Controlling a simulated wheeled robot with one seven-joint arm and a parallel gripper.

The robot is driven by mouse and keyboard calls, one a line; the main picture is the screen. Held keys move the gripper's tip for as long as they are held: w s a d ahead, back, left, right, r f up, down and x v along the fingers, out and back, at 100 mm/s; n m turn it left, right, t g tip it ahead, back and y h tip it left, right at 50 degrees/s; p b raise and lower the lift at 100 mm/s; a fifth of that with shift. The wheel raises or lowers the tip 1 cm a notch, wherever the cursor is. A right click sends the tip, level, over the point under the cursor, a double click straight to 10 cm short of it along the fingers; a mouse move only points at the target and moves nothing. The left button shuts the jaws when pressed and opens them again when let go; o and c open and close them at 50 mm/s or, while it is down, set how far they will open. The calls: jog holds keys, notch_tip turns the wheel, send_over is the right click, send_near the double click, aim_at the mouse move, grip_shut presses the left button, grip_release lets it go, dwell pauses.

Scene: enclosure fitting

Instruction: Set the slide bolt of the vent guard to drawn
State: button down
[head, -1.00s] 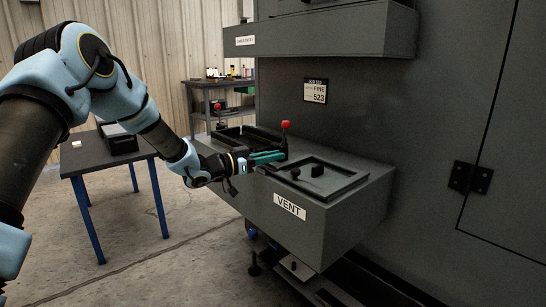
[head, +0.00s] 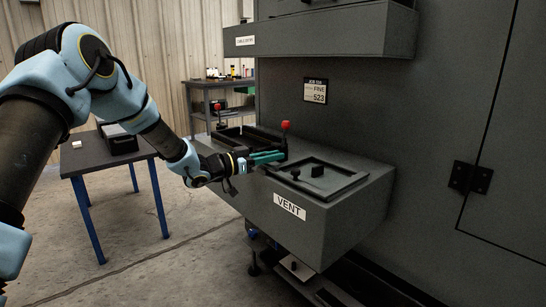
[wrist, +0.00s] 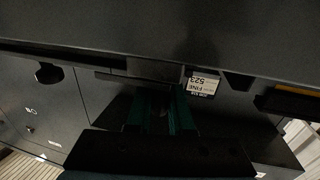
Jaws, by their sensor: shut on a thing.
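The grey housing labelled VENT (head: 335,225) juts from the machine, with a framed dark guard panel (head: 340,184) on its top. A small block handle (head: 317,170) and a round dark knob (head: 295,174) stand on that top. My gripper (head: 282,156) reaches in from the left, its green fingers low at the panel's back left corner. In the wrist view my gripper (wrist: 160,112) is closed on a small dark part between the fingers, which I take as the slide bolt (wrist: 160,103). The fingers hide most of the bolt, so its position cannot be read.
A red-knobbed lever (head: 286,126) stands upright just behind my fingers. An open black tray (head: 240,138) lies to the left of it. A machine ledge (head: 330,35) overhangs above. A blue-legged table (head: 85,160) stands at left, with open floor between.

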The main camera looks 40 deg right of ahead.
jog(key=w, duration=0.4)
jog(key=shift+w+d+r+p, duration=0.1)
jog(key=shift+w+p, duration=0.2)
jog(key=shift+w, duration=0.1)
jog(key=c, duration=0.8)
grip_release()
jog(key=v, duration=1.1)
jog(key=shift+b, duration=0.35)
